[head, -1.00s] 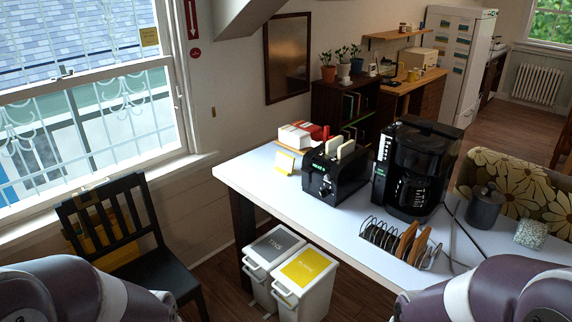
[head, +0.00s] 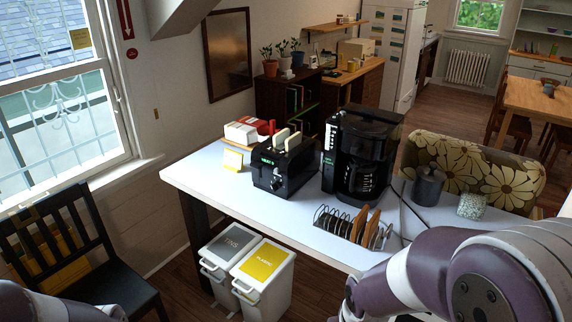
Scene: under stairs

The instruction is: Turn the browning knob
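A black toaster (head: 284,168) stands on the white table (head: 215,191) left of the coffee maker, with two slices of bread (head: 287,139) sticking up from its slots. Its front has a small green lit display and a knob-like control; the browning knob is too small to make out clearly. My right arm comes in at the lower right and its gripper does not show. Only a bit of my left arm shows at the lower left, and its gripper is out of view.
A black coffee maker (head: 361,155) stands right of the toaster. A wire rack (head: 333,222) with brown boards is in front of it. A dark canister (head: 428,186) and a pale textured pot (head: 471,206) stand to the right. Two bins (head: 263,283) and a black chair (head: 84,250) are below left.

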